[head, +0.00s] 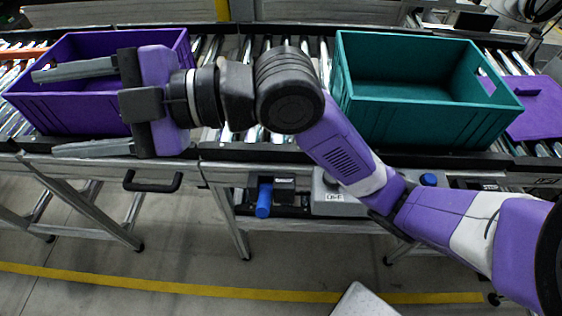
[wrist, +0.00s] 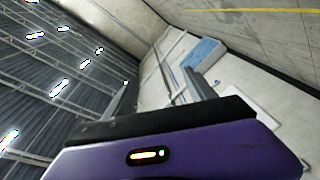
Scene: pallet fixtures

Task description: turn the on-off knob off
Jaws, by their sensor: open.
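A grey control box (head: 338,204) with a small white label sits under the conveyor's front edge; the label seems to read on-off, and my arm partly covers the box. A round blue knob (head: 429,180) shows to the right of it, beyond my forearm. A blue handle (head: 264,201) hangs at the left of the box. I cannot tell which of them is the on-off knob, or its setting. My gripper (head: 45,112) is open and empty, pointing left over the purple crate, well apart from the controls. In the wrist view its two fingers (wrist: 160,95) stand spread.
The purple crate (head: 165,52) and a teal crate (head: 420,125) stand on the roller conveyor. A purple lid-like panel (head: 535,110) lies at the right. A black handle (head: 152,184) juts from the conveyor's front. The floor (head: 190,250) in front is mostly clear, with a yellow line.

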